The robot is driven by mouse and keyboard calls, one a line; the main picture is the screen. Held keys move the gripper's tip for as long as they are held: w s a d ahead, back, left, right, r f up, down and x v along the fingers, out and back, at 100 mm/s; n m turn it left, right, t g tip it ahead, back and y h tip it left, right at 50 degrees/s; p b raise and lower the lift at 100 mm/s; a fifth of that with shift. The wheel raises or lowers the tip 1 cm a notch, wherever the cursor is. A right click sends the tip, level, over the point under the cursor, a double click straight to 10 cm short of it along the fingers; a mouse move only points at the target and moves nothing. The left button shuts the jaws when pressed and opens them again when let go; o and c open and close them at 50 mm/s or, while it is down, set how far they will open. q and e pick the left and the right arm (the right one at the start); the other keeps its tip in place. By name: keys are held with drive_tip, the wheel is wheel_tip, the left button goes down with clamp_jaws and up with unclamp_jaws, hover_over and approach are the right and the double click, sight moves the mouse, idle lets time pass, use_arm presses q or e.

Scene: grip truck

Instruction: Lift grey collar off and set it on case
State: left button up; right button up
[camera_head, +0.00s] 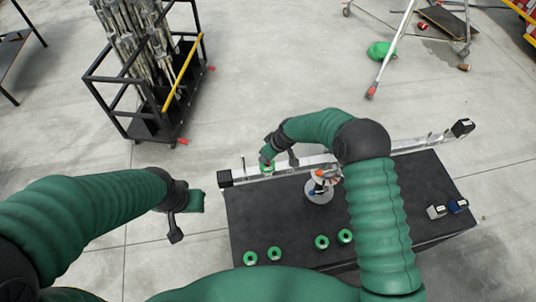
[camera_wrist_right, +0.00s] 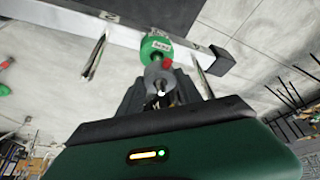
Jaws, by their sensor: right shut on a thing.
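The grey collar (camera_wrist_right: 158,77) sits between the fingers of my right gripper (camera_wrist_right: 160,92) in the right wrist view. It lies right against a green labelled piece (camera_wrist_right: 155,44) on the pale bar, with a small red part beside it. In the head view my right gripper (camera_head: 280,159) is over the left part of the bar, by the green piece (camera_head: 267,169), and hides the collar. The black case (camera_head: 285,222) lies under and in front of the bar. My left gripper (camera_head: 182,218) hangs left of the case, away from everything; its opening is unclear.
On the case stand a round grey item (camera_head: 319,192) with orange and white parts, several green rings (camera_head: 275,253), and small grey and blue blocks (camera_head: 457,206) at right. A black cart (camera_head: 140,120) of metal rods stands back left.

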drive_tip(key=shift+r+p, duration=0.8)
drive_tip(key=shift+r, duration=1)
wheel_tip(320, 180, up, 14)
drive_tip(key=p, duration=0.5)
drive_tip(key=shift+f, duration=0.25)
